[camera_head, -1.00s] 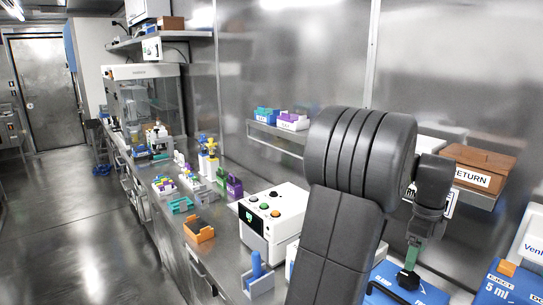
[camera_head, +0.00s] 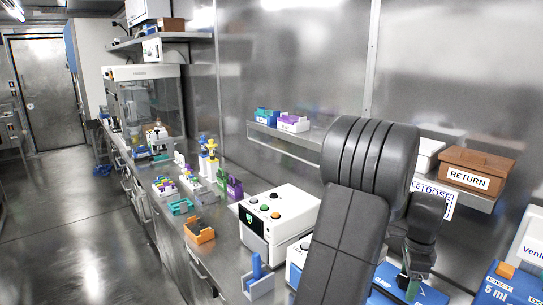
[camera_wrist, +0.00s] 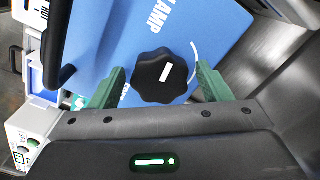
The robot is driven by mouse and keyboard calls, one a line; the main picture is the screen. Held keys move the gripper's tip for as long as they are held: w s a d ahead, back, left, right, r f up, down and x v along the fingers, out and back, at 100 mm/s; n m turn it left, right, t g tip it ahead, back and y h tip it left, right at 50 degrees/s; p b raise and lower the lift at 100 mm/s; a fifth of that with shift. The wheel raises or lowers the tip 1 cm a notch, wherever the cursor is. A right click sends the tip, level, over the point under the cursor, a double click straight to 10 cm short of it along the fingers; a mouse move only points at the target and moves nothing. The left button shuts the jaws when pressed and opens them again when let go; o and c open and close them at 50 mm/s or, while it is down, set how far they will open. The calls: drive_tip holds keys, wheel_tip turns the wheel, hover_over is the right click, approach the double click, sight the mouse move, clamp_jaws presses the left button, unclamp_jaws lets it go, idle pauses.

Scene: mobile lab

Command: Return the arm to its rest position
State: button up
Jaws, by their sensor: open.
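My gripper (camera_wrist: 160,90) is open in the wrist view, with its two green fingers spread apart. A black lobed knob (camera_wrist: 165,76) on a blue device (camera_wrist: 110,35) marked "AMP" lies between the fingers in that view; I cannot tell the gap between the fingers and the knob. In the head view my dark grey arm rises at the right of the bench. My gripper also shows low there (camera_head: 408,285), over the blue device (camera_head: 385,297), and is partly hidden by my arm.
A white box with coloured buttons (camera_head: 280,215) stands left of my arm. A brown RETURN box (camera_head: 478,170) sits on the wall shelf at right, behind the arm. A blue 5 ml box (camera_head: 508,285) is at the right edge. Floor at left is clear.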

drive_tip(key=n, duration=1.5)
idle(0.6)
